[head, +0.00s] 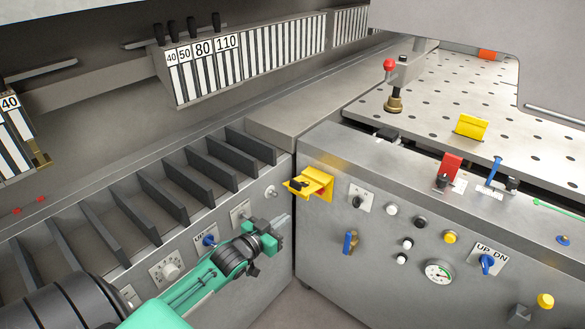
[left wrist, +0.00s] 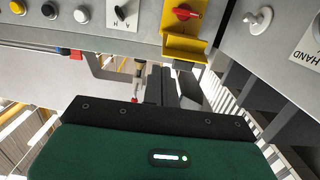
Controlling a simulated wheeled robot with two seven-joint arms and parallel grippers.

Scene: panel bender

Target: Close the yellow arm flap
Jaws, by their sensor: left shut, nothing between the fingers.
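The yellow flap (head: 318,178) sits at the upper left corner of the right-hand front panel and sticks out from it. A small dark part lies over its outer end, with a bit of red below. In the left wrist view the yellow flap (left wrist: 186,48) is at the top, beside a red switch (left wrist: 186,13) on a yellow plate, which is uncovered there. My left gripper (head: 284,221) is shut and empty, a little below and left of the flap in the head view. Its dark fingers (left wrist: 160,84) point toward the flap, apparently apart from it. My right gripper is not in view.
A second yellow piece (head: 471,126) stands on the perforated table. A blue lever (head: 349,242), several buttons and a gauge (head: 439,272) are on the right panel. Dark slats (head: 170,203) line the left bed.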

